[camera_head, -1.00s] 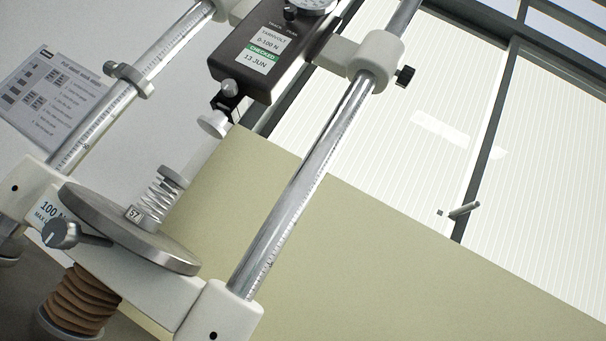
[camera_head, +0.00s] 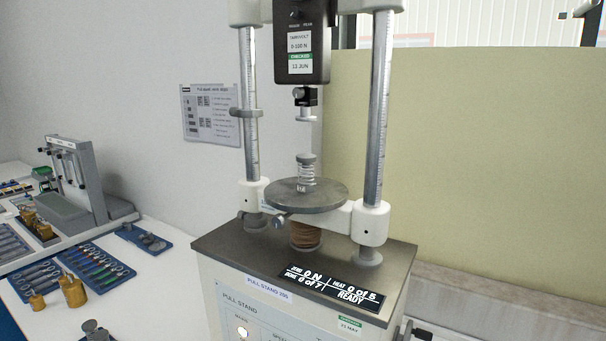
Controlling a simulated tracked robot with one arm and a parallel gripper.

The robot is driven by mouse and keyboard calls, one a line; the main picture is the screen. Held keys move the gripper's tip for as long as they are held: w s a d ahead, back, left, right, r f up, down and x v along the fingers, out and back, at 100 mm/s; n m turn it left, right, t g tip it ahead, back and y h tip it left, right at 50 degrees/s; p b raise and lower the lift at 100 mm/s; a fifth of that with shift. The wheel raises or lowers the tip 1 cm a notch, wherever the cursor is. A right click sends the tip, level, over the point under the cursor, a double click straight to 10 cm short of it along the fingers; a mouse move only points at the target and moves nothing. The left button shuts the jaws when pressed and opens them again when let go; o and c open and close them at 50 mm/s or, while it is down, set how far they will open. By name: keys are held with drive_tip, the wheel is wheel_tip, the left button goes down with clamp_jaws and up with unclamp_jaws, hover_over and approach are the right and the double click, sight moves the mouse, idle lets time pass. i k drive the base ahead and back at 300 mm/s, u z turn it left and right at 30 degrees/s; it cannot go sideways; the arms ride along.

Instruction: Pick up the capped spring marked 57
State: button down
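The capped spring (camera_head: 307,170) stands upright on the round grey plate (camera_head: 330,196) of the pull stand. It has a grey cap, a pale coil and a small tag at its base. The tag is too small to read now; it read 57 in the earlier view. The spring's cap is below the small white pressing disc (camera_head: 306,118) under the dark gauge (camera_head: 301,60), with a clear gap between them. My gripper is not in view.
Two steel columns (camera_head: 379,110) flank the plate. The stand's dark top carries a lit display (camera_head: 335,283) reading READY. At left, a white bench holds blue trays (camera_head: 93,268), brass weights (camera_head: 72,290) and a grey device (camera_head: 75,175). A cream panel (camera_head: 460,150) stands behind.

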sight(303, 186)
drive_tip(key=u, duration=0.1)
drive_tip(key=k, duration=0.45)
drive_tip(key=z, duration=0.4)
drive_tip(key=i, duration=1.35)
drive_tip(key=z, duration=0.05)
